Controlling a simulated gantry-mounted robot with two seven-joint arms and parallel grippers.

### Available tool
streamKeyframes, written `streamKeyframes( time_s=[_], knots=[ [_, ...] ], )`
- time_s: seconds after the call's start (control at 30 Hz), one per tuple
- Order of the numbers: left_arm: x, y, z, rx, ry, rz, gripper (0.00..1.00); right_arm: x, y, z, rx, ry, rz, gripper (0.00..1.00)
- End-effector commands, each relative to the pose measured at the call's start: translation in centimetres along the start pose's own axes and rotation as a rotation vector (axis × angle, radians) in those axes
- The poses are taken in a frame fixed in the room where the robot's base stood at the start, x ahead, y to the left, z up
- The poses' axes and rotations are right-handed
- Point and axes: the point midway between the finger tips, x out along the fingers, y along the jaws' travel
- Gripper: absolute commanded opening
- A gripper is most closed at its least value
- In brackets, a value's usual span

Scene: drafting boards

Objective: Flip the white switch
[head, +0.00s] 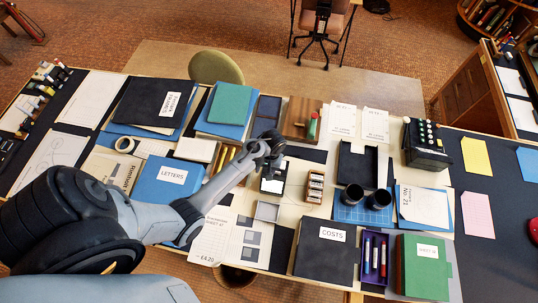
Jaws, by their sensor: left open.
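My left gripper (271,158) is open and empty over the middle of the desk, its arm coming in from the left. Just below its fingers lies a small white piece with a dark frame (273,185), which may be the white switch. The gripper partly covers it, so its shape and position are not clear. I cannot tell whether the fingers touch it. My right gripper is not in view.
A wooden box with small bottles (315,187) stands just right of the gripper. A black adding machine (425,145) is farther right. Folders and papers cover most of the desk, including a black COSTS folder (320,258).

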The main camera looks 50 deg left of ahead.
Motion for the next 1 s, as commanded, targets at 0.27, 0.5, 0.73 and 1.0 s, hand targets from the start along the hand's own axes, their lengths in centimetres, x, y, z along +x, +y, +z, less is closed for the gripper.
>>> streamKeyframes(
  time_s=[0.27,0.5,0.73,1.0],
  knots=[
    [-5.8,4.9,-6.8,-0.021,0.101,0.109,0.49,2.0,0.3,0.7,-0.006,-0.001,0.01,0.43],
    [-5.4,5.5,-7.8,-0.02,0.118,0.12,0.49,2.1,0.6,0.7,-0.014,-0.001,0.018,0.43],
    [-1.8,5.9,-8.2,-0.019,0.118,0.119,0.49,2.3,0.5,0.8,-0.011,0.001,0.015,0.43],
    [2.1,6.4,-8.7,-0.02,0.119,0.119,0.49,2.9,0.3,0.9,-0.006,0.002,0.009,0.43]
  ],
)
